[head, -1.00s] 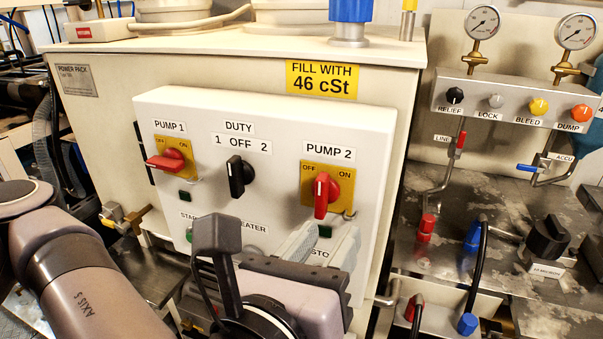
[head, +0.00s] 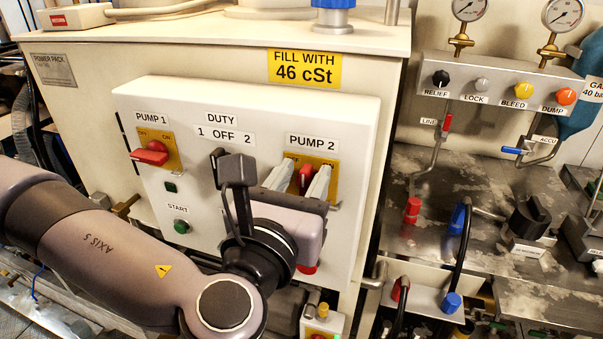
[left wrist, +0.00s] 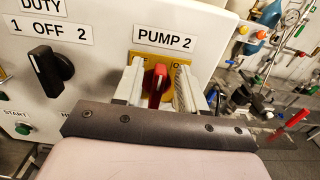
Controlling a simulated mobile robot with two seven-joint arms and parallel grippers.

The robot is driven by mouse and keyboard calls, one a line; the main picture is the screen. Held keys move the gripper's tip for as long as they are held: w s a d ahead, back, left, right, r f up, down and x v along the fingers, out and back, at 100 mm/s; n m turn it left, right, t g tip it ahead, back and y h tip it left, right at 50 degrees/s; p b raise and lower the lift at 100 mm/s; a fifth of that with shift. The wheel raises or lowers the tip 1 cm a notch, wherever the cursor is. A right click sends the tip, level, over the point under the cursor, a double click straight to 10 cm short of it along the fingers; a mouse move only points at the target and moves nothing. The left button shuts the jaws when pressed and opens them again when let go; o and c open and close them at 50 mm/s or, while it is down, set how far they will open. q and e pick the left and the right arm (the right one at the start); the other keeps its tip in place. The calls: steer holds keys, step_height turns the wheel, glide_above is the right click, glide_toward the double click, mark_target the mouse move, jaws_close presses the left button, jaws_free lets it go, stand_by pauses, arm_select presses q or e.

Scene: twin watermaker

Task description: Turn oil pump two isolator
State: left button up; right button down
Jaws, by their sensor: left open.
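The pump two isolator is a red rotary handle (head: 306,178) on a yellow plate under the PUMP 2 label on the white control box (head: 365,120). In the left wrist view the red handle (left wrist: 156,86) stands roughly upright, between OFF and ON. My left gripper (head: 301,172) is open at the isolator, with one pale finger on each side of the handle. In the left wrist view gaps show between the handle and the fingers. The fingers and gripper body hide parts of the yellow plate. My right gripper is not in view.
The PUMP 1 red handle (head: 150,154) lies sideways to the left. The black DUTY knob (head: 216,165) sits between the two isolators, close to my gripper body. A green START button (head: 181,226) is below. Valves and hoses fill the bench at the right.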

arm_select(q)
jaws_close()
steer(key=shift+f, duration=0.1)
steer(key=n+b, duration=0.3)
steer(key=shift+w+a+f+n+b, duration=0.15)
steer(key=shift+a+f+n+b, duration=0.15)
steer(key=shift+a+n+b, duration=0.1)
steer(key=shift+w+a+f+n+b, duration=0.1)
steer(key=shift+a+f+n+b, duration=0.4)
steer(key=shift+n, duration=1.85)
steer(key=shift+w+a+f+n+b, duration=0.15)
steer(key=shift+n+b, duration=0.8)
steer(key=shift+n, duration=1.45)
steer(key=shift+w+a+f+n+b, duration=0.15)
steer(key=shift+f+n+b, duration=0.4)
steer(key=shift+n, duration=1.8)
steer(key=shift+s+r, duration=0.1)
steer(key=shift+r, duration=0.05)
